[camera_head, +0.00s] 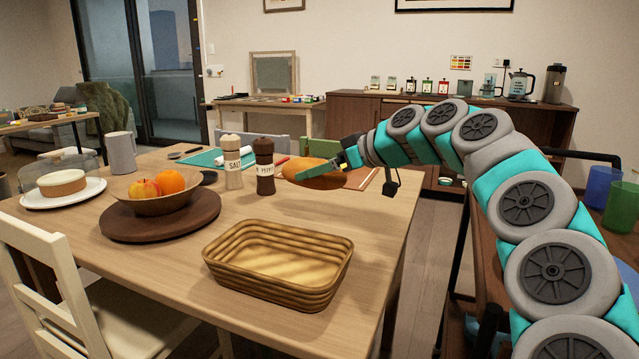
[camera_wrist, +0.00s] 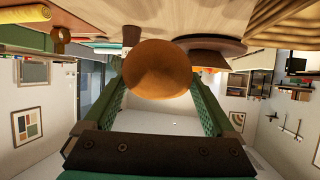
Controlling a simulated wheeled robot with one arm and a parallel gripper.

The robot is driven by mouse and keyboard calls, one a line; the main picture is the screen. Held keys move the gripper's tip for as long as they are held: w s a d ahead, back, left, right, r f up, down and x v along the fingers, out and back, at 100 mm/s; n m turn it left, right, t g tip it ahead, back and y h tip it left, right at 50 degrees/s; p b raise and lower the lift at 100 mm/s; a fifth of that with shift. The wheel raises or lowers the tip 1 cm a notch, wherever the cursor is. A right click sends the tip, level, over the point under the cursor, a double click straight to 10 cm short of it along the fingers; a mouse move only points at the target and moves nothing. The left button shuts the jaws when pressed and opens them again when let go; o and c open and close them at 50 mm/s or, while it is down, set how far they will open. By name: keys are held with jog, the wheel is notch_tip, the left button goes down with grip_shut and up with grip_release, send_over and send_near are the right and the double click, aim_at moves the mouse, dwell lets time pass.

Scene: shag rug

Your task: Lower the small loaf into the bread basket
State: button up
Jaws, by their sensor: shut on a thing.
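The small loaf (camera_head: 310,170) is golden brown and rounded. My gripper (camera_head: 340,164) is shut on its right end, over the far right part of the table. In the wrist view the loaf (camera_wrist: 158,70) shows end-on between the two green fingers (camera_wrist: 160,98). Whether its underside clears the table is hard to tell. The bread basket (camera_head: 265,288) is a ribbed tan rectangle, open and empty, near the table's front edge. It is nearer the head camera than the loaf, apart from it. The basket (camera_wrist: 283,25) also shows at the top right of the wrist view.
Salt (camera_head: 233,163) and pepper (camera_head: 265,168) mills stand just left of the loaf. A fruit bowl (camera_head: 158,201) on a round dark board (camera_head: 140,230) is left of the basket. A cutting board (camera_head: 362,178) lies behind the loaf. Bare table lies between loaf and basket.

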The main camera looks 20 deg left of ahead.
jog(key=shift+s+r, duration=0.3)
jog(key=s+d+b, duration=0.2)
jog(key=s+b, duration=0.4)
jog(key=s, duration=1.3)
jog(key=shift+s+r, duration=0.15)
jog(key=shift+r, duration=0.15)
jog(key=shift+w+a, duration=0.3)
jog(key=shift+a, duration=0.45)
jog(key=shift+f, duration=0.15)
jog(key=shift+f+b, duration=1.25)
jog(key=shift+f, duration=0.55)
jog(key=shift+f+b, duration=1.5)
jog(key=shift+f, duration=1)
